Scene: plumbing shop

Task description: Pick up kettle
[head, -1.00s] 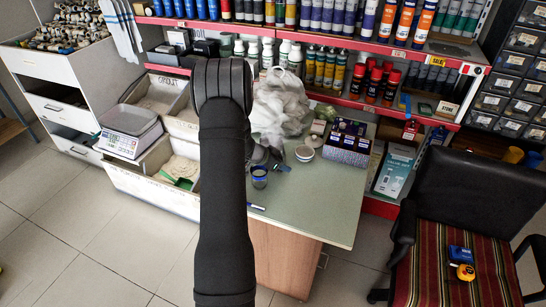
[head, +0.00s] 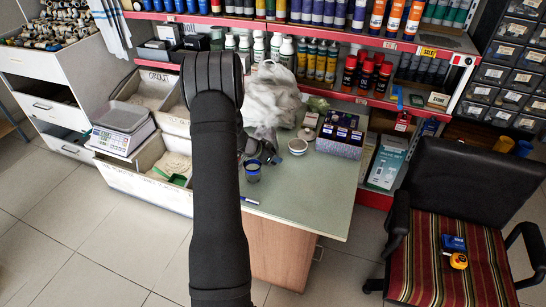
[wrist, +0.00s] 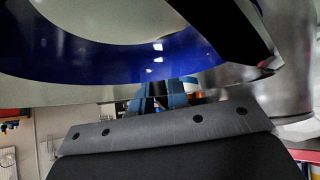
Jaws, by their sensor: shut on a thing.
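In the wrist view, a large glossy blue curved surface with a pale rounded area, which I take to be the kettle (wrist: 130,65), fills the top, very close. A black pointed part (wrist: 235,40) crosses it at the right. My gripper (wrist: 163,92) shows blue fingers behind a grey bar. It is shut, its tips against or just under the blue surface; the exact contact is hidden. In the head view, my black arm hides much of the workspace, and I cannot make out the kettle's whole shape. Small blue parts, likely my fingers, show just right of the arm above the green table (head: 300,205).
Bins and a scale (head: 122,130) stand left. A black chair (head: 465,180) stands right. The table's front right is clear.

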